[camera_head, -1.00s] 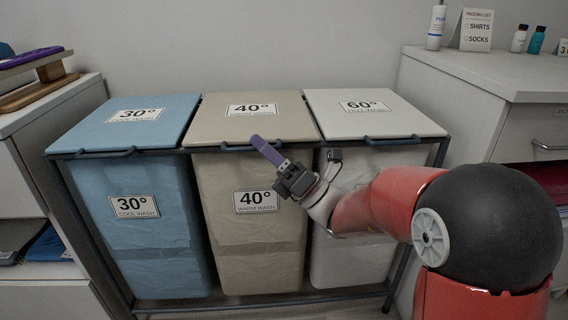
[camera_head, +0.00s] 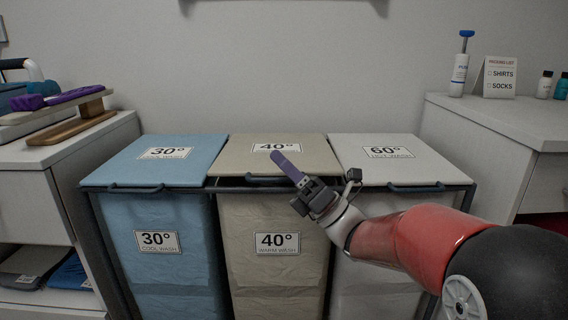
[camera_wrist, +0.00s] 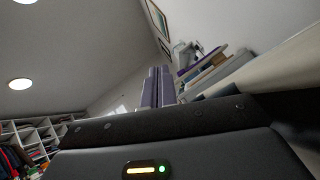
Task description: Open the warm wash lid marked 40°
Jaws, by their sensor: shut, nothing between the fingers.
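The beige lid marked 40° (camera_head: 240,162) is on the middle bin, between the blue and white lids. Its front edge sits slightly higher than its neighbours' edges, with a narrow dark gap below it. The lid's dark bar handle (camera_head: 260,181) shows at the front, its right end behind my gripper. My gripper (camera_head: 277,156), with purple fingers, is shut and empty. It points up and left across the lid's front edge, overlapping the lid in the head view. Contact is unclear. The wrist view shows the closed fingers (camera_wrist: 158,86) and a pale slanted surface (camera_wrist: 270,76) at right.
The blue 30° lid (camera_head: 130,160) and white 60° lid (camera_head: 420,170) are closed on either side. A left cabinet (camera_head: 100,140) holds boards and purple items. A right cabinet (camera_head: 500,120) carries a pump bottle (camera_head: 459,72) and a sign. Space above the lids is clear.

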